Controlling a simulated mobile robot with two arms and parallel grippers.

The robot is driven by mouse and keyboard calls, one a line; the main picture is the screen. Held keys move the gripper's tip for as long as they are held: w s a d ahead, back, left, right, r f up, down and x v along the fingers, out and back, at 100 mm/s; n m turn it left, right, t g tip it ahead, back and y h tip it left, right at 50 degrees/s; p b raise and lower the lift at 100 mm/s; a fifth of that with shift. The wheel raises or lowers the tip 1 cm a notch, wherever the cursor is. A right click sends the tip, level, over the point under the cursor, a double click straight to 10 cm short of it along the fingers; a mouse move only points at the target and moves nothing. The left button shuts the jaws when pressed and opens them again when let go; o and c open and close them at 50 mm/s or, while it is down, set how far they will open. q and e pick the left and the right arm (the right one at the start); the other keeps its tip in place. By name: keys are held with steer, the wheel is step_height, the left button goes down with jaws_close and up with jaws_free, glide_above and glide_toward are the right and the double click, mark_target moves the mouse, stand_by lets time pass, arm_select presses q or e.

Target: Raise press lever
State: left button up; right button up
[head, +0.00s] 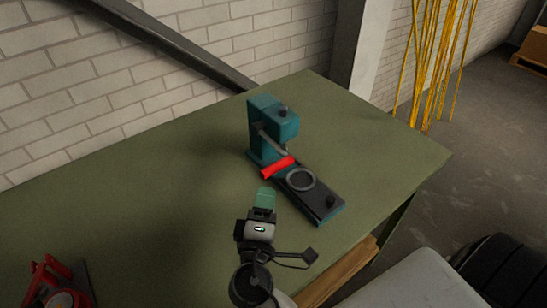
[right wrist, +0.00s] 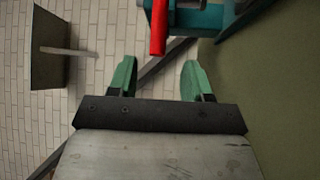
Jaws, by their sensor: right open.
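The teal press (head: 273,130) stands on the green table, with its black base plate reaching toward the lower right. Its lever is a grey rod ending in a red handle (head: 278,167), low in front of the column and slanting down. My right gripper (head: 265,192), with green fingertips, is just in front of the handle and apart from it. In the right wrist view the right gripper (right wrist: 158,80) is open and empty, and the red handle (right wrist: 159,28) is ahead of it, between the lines of the two fingers. My left gripper does not show.
A grey ring (head: 301,179) and a black knob (head: 331,201) are on the press base. A red device (head: 57,284) sits at the lower left. The green table (head: 130,190) is otherwise clear, and a brick wall (head: 90,80) rises behind it.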

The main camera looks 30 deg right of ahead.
mark_target(270, 175)
steer(key=shift+w+d+r+p, duration=0.6)
steer(key=shift+w+r+p, duration=0.1)
steer(key=shift+w, duration=0.15)
steer(key=shift+p+x, duration=0.4)
steer(key=shift+x, duration=0.6)
steer(key=w+d, duration=0.1)
steer(key=w+d+p, duration=0.1)
steer(key=shift+w+f, duration=0.25)
steer(key=shift+w+d, duration=0.45)
steer(key=shift+w, duration=0.15)
steer(key=shift+c, duration=0.2)
steer(key=c, duration=0.5)
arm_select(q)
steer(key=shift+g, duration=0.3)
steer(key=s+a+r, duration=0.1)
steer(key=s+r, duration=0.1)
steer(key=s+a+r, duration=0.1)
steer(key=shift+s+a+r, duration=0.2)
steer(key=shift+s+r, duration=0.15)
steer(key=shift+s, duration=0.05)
arm_select(e)
jaws_close()
